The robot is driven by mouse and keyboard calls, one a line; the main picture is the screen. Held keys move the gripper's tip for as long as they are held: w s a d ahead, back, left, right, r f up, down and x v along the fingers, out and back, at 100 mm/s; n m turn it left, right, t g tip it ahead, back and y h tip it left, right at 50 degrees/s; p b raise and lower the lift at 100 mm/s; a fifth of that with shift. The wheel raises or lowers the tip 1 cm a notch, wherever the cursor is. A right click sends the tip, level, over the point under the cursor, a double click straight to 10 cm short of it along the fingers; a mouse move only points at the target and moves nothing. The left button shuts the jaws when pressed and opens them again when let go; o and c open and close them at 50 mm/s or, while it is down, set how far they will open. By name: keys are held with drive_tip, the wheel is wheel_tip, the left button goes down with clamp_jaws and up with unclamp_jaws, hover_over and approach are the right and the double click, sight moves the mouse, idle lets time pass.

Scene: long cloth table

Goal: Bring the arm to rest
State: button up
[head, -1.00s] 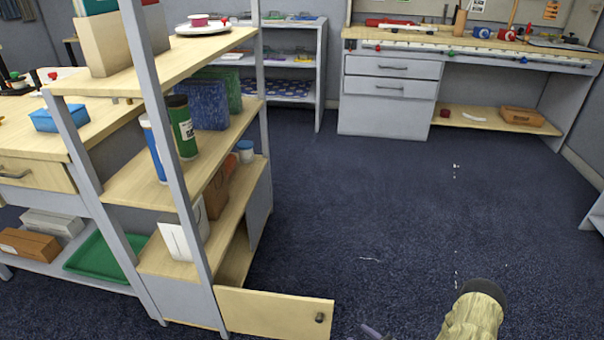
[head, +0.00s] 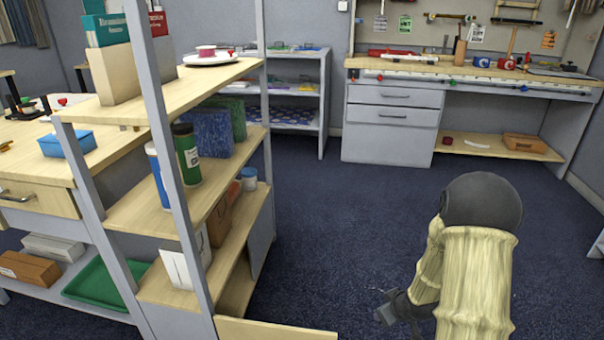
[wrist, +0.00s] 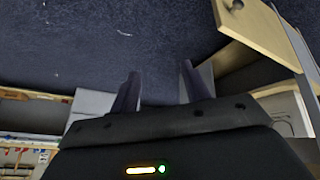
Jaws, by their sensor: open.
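My arm shows at the lower right of the head view, with a dark rounded joint and pale ribbed sleeves. My gripper (head: 388,311) is low in front of it, small and partly cut off by my arm. In the wrist view my gripper (wrist: 157,88) shows two dark fingers standing apart with nothing between them. It is open and empty, over the dark blue carpet and apart from the shelf unit.
A shelf unit (head: 120,211) with bottles and boxes stands at the left. Its low open door (head: 268,329) reaches out at the bottom; the door also shows in the wrist view (wrist: 258,28). A workbench (head: 390,125) stands at the back. The carpet (head: 345,215) between is clear.

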drive_tip(key=s+a+r+m+g+h, duration=0.1)
drive_tip(key=s+a+r+m+g, duration=0.2)
drive_tip(key=s+r, duration=0.55)
drive_tip(key=s+a+r+m+g, duration=0.1)
drive_tip(key=s+a+r+m, duration=0.3)
drive_tip(key=s+r, duration=0.45)
wheel_tip(320, 180, up, 36)
drive_tip(key=n+p, duration=0.1)
drive_tip(key=p, duration=3.6)
drive_tip(key=shift+a+f, duration=0.15)
drive_tip(key=shift+a, duration=0.3)
